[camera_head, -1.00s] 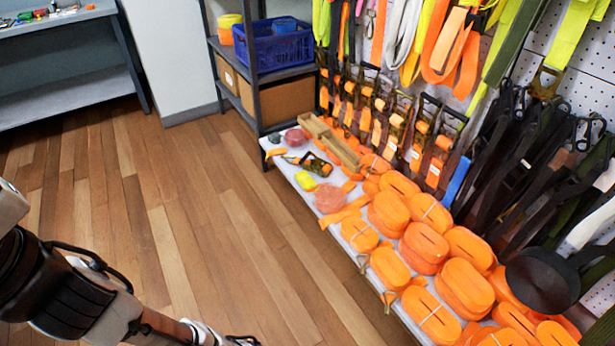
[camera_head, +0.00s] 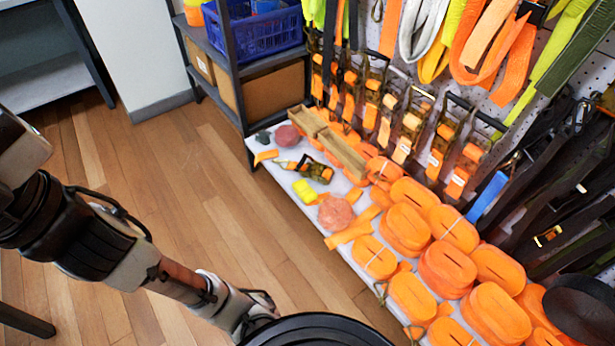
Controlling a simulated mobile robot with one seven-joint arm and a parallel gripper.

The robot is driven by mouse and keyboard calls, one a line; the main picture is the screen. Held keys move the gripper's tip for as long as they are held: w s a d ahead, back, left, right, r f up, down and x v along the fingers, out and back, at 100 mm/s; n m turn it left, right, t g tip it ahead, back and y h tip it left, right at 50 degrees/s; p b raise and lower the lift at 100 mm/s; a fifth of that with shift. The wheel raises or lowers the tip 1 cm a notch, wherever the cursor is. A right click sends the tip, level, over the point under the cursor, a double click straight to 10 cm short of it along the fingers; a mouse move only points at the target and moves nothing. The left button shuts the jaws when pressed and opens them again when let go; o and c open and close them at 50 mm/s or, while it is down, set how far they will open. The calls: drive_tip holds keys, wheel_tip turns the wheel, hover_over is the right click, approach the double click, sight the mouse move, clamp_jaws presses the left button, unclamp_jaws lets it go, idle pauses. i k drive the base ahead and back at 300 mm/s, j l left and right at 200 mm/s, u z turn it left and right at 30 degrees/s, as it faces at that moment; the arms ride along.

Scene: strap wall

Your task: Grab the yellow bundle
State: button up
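The small yellow bundle (camera_head: 305,191) lies on the pale low shelf near its front edge. It sits left of a round pinkish-orange coil (camera_head: 335,213) and in front of a dark ratchet buckle (camera_head: 314,171). Nothing is touching it from above. My arm reaches in from the left. Its end, with my gripper (camera_head: 262,302), is low in the picture, over the floor and apart from the bundle. The fingers are small and partly hidden by a black round shape at the bottom, so their opening is unclear.
Several orange strap coils (camera_head: 447,268) fill the right of the shelf (camera_head: 348,262). A wooden tray (camera_head: 340,152) lies behind the bundle. Straps and ratchets hang above. A rack with a blue crate (camera_head: 264,30) stands at the back left. The wooden floor (camera_head: 190,180) is clear.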

sight(305, 191)
drive_tip(key=i+j+z, duration=0.25)
drive_tip(key=i+j, duration=0.35)
drive_tip(key=i+j+z, duration=0.2)
drive_tip(key=i+j, duration=0.35)
drive_tip(key=j, duration=0.25)
